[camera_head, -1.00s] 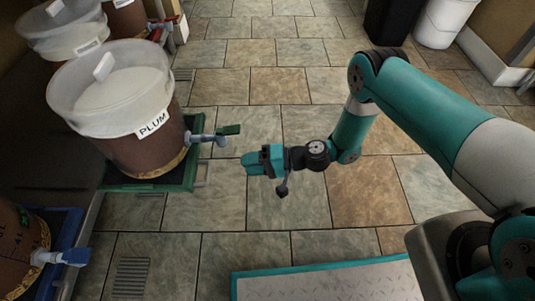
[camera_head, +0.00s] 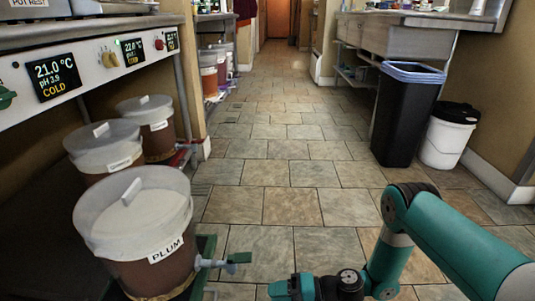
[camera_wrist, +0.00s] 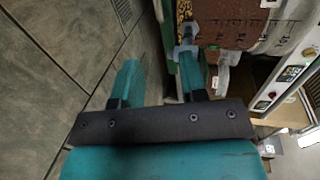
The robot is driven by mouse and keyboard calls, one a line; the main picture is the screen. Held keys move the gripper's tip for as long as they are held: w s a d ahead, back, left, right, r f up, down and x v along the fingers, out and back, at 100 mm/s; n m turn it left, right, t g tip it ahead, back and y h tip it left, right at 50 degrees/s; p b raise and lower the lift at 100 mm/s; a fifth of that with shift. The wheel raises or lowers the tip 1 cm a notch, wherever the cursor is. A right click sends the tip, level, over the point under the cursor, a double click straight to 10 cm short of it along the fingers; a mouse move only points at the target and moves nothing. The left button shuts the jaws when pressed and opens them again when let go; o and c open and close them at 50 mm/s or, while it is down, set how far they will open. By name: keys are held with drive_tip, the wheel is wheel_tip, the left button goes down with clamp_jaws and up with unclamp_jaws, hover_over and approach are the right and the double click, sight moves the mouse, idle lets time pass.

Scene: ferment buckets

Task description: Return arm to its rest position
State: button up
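My gripper (camera_wrist: 160,78) is open and empty in the wrist view, its two teal fingers apart. In the head view my gripper (camera_head: 287,290) is at the bottom edge, partly cut off, to the right of the PLUM bucket's tap and apart from it. My teal arm bends up from it and down to the lower right. A bucket tap (camera_wrist: 186,50) shows beyond the right finger in the wrist view.
Two more lidded buckets (camera_head: 105,155) (camera_head: 158,138) stand behind PLUM under a control panel (camera_head: 100,65). A black bin (camera_head: 405,120) and a white bucket (camera_head: 445,145) stand at right. The tiled floor (camera_head: 275,175) between is clear.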

wheel_tip(320, 180, up, 28)
drive_tip(key=n+g+h+p, duration=0.3)
drive_tip(key=n+h+p, duration=0.15)
drive_tip(key=n, duration=0.25)
drive_tip(key=s+d+r+t+h+p, duration=0.1)
drive_tip(key=s+d+r+h, duration=0.3)
drive_tip(key=s+r, duration=0.5)
drive_tip(key=s+d+r+t+h+p, duration=0.1)
drive_tip(key=s+d+r+h+p, duration=0.15)
drive_tip(key=s+d+r, duration=0.55)
wheel_tip(320, 180, up, 38)
drive_tip(key=p, duration=3.7)
drive_tip(key=shift+s+a+r, duration=0.25)
drive_tip(key=shift+s+a, duration=0.1)
drive_tip(key=shift+a, duration=0.05)
